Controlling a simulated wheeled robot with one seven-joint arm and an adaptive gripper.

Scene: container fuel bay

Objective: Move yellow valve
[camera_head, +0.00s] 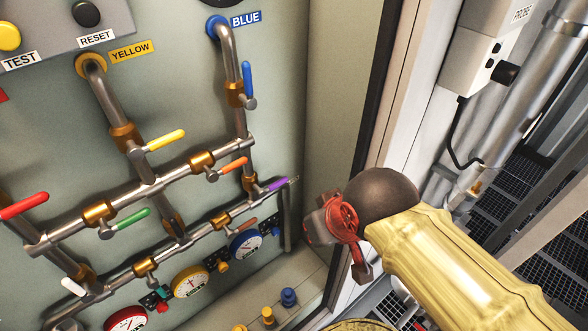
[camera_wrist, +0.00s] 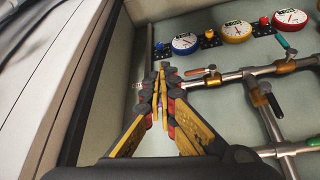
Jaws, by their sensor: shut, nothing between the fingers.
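The yellow valve handle (camera_head: 165,140) sits on the upright pipe below the YELLOW label in the head view. It tilts up to the right from its brass fitting (camera_head: 125,137). I cannot make out the yellow handle in the wrist view. My gripper shows in the wrist view with its yellow-and-dark fingers (camera_wrist: 160,76) together, nothing held. It is in front of the panel near the pipe end. In the head view, my wrist is right of the panel's pipes, well apart from the yellow handle, and largely hides the fingers.
A purple handle (camera_head: 278,184) is close left of my wrist. A blue handle (camera_head: 247,78), an orange handle (camera_head: 233,164), a green handle (camera_head: 133,218) and a red handle (camera_head: 23,206) crowd the pipes. Gauges (camera_head: 191,281) line the lower panel. A side wall (camera_head: 345,80) stands right.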

